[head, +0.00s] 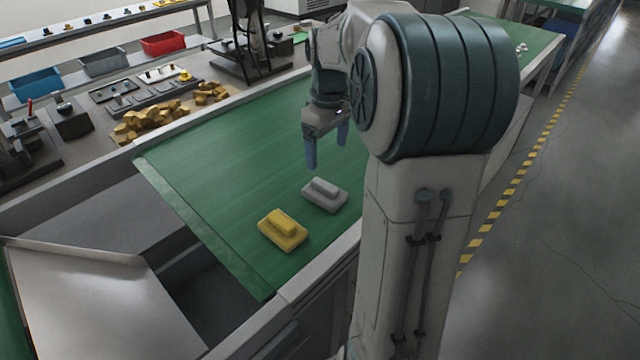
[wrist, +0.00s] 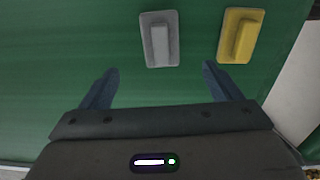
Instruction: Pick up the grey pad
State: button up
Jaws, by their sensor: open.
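The grey pad (head: 324,195) lies flat on the green mat (head: 215,190), a flat block with a raised bar on top. In the wrist view the grey pad (wrist: 159,39) is ahead of the fingers, near the top and roughly midway between them. A yellow pad (head: 283,230) of like shape lies beside it, and it also shows in the wrist view (wrist: 241,35) to the right. My gripper (head: 326,155) is open and empty, above the mat and behind the grey pad in the head view. Its two blue fingers (wrist: 158,80) are wide apart and touch neither pad.
Several yellow-brown blocks (head: 165,115) lie in a heap on the bench at the back left. Blue (head: 35,84), grey (head: 103,62) and red (head: 163,43) bins stand behind them. A metal tray (head: 100,300) is at the lower left. The mat around the pads is clear.

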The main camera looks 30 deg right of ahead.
send_over(326, 185)
jog(key=f, duration=0.6)
jog(key=shift+a+f, duration=0.15)
jog(key=shift+a, duration=0.05)
jog(key=shift+d+f+p, duration=0.2)
jog(key=shift+f+p, duration=0.35)
jog(key=shift+f, duration=2.45)
jog(key=c, duration=1.1)
